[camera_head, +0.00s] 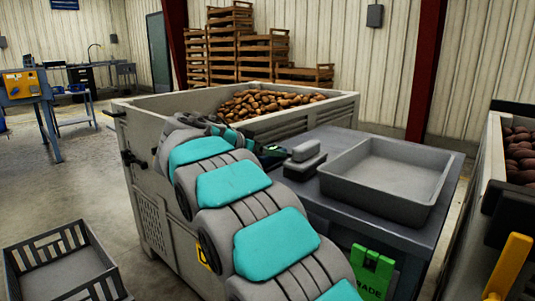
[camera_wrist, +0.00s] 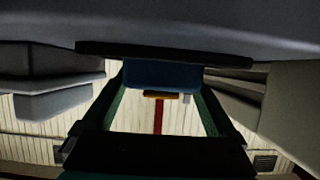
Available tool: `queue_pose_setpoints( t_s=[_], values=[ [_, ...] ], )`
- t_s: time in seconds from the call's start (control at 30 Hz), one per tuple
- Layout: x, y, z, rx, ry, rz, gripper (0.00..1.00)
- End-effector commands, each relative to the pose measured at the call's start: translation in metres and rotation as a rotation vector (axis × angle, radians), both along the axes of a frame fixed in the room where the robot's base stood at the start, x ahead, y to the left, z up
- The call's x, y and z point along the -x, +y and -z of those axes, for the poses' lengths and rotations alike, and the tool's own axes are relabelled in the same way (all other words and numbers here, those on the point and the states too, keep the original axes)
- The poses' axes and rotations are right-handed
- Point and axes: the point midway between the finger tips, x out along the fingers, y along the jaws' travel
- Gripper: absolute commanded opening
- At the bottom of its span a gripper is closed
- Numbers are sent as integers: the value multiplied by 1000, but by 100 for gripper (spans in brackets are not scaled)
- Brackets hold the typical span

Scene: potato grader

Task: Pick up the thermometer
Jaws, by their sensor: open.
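A small blue object with an orange strip and a pale tab, which looks like the thermometer (camera_wrist: 160,74), shows in the wrist view between the two dark green fingers of my gripper (camera_wrist: 162,88). The wrist view is upside down, and the object appears to sit at the table surface. I cannot tell how far it is from the fingertips. The fingers stand apart, one on each side, with no clear contact. In the head view my gripper (camera_head: 272,154) is small and dark beyond my arm, left of a grey two-tier block. The thermometer cannot be made out there.
The grey block (camera_head: 305,160) stands close to my gripper, with an empty grey tray (camera_head: 434,205) to its right on the dark table (camera_head: 345,141). A crate of potatoes (camera_head: 330,110) is behind. A grey basket (camera_head: 25,242) is on the floor at left.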

Motion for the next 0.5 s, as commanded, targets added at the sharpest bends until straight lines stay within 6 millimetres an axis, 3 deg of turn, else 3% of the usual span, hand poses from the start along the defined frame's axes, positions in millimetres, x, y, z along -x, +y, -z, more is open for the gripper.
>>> queue_pose_setpoints(
  t_s=[0.37,0.5],
  values=[
    [-10,-8,6,0,0,1,92],
    [-10,-8,6,0,0,1,79]
  ],
)
